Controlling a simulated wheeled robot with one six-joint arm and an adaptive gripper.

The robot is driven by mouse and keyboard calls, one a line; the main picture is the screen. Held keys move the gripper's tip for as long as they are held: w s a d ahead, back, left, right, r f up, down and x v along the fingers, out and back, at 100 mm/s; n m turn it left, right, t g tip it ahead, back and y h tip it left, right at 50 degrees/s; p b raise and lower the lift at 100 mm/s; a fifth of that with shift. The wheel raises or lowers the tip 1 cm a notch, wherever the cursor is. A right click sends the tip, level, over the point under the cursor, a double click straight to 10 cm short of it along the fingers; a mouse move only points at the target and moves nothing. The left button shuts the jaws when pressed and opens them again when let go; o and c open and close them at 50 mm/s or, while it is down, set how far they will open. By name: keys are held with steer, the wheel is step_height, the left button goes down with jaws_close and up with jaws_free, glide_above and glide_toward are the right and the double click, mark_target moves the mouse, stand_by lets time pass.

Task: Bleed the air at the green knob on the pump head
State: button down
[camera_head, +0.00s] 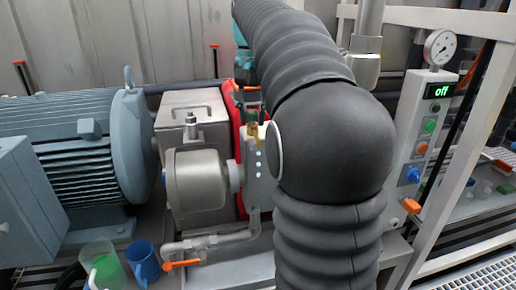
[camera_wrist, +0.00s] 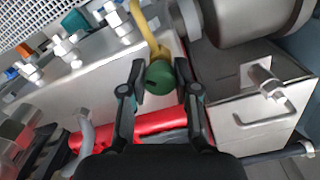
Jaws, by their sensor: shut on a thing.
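The green knob (camera_wrist: 160,77) sits between the two fingertips of my gripper (camera_wrist: 161,68) in the wrist view. My gripper is shut on it, with one finger on each side. A yellow brass fitting (camera_wrist: 148,30) leads away from the knob. In the head view, the green knob (camera_head: 252,116) is small and partly hidden under my fingers. It is at the top of the grey pump head (camera_head: 259,187), above the brass fitting (camera_head: 256,133). My black arm hides the area right of the pump head.
A blue-grey motor (camera_head: 75,150) stands at the left. A green jug (camera_head: 102,262) and a blue cup (camera_head: 143,262) stand below it. An orange-handled valve (camera_head: 180,265) is below the pump. At right, a control panel (camera_head: 424,140) shows "off", under a round gauge (camera_head: 440,47).

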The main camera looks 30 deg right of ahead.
steer(key=m, duration=0.8)
steer(key=shift+m, duration=0.3)
steer(key=c, duration=0.8)
jaws_free()
steer(key=shift+r, duration=3.75)
